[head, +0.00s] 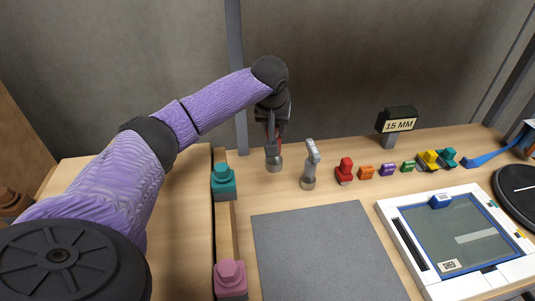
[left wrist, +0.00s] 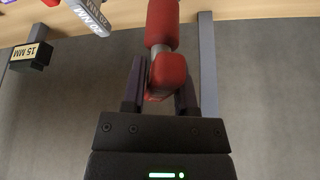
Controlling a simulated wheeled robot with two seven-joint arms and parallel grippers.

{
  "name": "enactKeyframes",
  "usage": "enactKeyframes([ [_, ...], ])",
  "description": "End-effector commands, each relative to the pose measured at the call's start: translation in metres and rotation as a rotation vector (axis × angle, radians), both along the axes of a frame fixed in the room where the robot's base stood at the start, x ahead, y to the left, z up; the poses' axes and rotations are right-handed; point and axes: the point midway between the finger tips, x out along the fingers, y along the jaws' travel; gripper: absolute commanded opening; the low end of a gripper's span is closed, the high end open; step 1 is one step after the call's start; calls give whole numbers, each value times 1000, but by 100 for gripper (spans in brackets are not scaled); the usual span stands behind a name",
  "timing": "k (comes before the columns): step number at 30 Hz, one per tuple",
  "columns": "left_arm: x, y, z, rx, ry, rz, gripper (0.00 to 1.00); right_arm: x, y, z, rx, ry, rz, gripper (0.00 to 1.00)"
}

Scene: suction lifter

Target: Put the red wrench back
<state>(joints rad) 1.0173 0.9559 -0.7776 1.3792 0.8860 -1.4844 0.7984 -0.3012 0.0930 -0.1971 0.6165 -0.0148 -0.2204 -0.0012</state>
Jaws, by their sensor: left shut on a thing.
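My left gripper (head: 274,128) is at the back of the table and points down, shut on the red wrench. Only a thin strip of the red wrench (head: 281,131) shows in the head view beside the dark fingers. In the left wrist view the red wrench (left wrist: 166,72) sits between the fingers (left wrist: 160,85), its red length running out past the tips. A round grey stand (head: 274,165) is directly below the gripper in the head view. I cannot tell whether the wrench touches it. My right gripper is not in view.
A grey tool marked 20 MM (head: 312,152) stands upright just right of the gripper. A 15 MM sign (head: 398,124) is further right, with a red block (head: 345,170) and several small coloured pieces. A grey mat (head: 320,250) and a white-framed tray (head: 392,225) lie in front.

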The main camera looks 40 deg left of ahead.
Motion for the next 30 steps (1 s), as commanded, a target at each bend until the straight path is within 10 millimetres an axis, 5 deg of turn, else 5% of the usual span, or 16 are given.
enactKeyframes([
  [4, -1, 18, -11, 0, 8, 39, 0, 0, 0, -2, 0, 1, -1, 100],
  [16, -2, 20, -98, 2, 11, 43, 0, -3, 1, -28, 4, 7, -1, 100],
  [28, -1, 19, -105, 0, 6, 41, 0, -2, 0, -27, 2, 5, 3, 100],
  [29, -1, 19, -105, 0, 8, 41, 41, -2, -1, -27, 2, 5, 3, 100],
  [30, -1, 19, -105, 0, 8, 41, 49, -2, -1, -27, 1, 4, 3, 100],
])
